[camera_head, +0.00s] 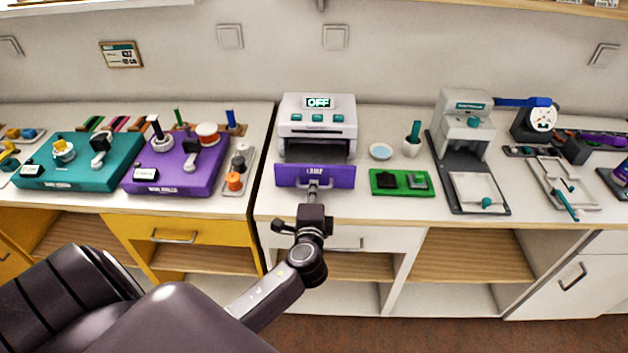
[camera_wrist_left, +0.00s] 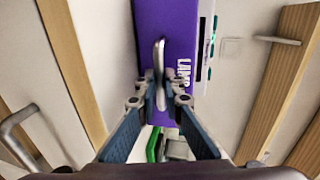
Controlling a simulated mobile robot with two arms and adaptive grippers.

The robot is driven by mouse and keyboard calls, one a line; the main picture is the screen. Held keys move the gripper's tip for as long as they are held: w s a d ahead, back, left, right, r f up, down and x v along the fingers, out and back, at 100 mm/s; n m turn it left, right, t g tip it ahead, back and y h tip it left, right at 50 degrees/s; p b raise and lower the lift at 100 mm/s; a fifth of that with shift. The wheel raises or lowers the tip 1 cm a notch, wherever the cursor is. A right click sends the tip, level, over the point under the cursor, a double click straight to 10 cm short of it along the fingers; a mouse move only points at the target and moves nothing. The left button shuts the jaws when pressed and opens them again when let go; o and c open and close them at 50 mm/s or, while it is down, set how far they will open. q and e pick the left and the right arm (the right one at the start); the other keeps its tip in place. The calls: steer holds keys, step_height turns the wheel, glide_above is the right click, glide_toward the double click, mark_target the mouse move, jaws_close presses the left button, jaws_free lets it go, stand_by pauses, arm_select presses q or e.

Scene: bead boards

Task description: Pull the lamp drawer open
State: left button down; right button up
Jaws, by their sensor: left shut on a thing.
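The lamp drawer has a purple front (camera_head: 290,174) with a silver handle, below and in front of the white machine (camera_head: 318,127) whose display reads OFF. A dark area shows between the drawer front and the machine's housing, so the front stands out from it; how far is hard to tell. My left gripper (camera_head: 313,190) reaches the middle of the drawer front. In the left wrist view its fingers (camera_wrist_left: 160,88) are closed around the silver handle (camera_wrist_left: 160,55), beside the LAMP lettering on the purple front (camera_wrist_left: 160,20). My right gripper is not in view.
A green tray (camera_head: 402,192) lies right of the drawer, with a small dish (camera_head: 381,151) and a white cup (camera_head: 411,148) behind it. Purple (camera_head: 180,187) and teal (camera_head: 70,182) boards stand on the left. A grey press (camera_head: 462,140) stands farther right.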

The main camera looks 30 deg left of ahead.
arm_select(q)
steer(key=shift+s+d+f, duration=0.1)
steer(key=shift+s+d, duration=0.45)
steer(key=shift+s, duration=0.3)
steer(key=shift+v, duration=0.8)
steer(key=c, duration=2.1)
jaws_free()
steer(key=v, duration=1.2)
steer(key=shift+f, duration=0.1)
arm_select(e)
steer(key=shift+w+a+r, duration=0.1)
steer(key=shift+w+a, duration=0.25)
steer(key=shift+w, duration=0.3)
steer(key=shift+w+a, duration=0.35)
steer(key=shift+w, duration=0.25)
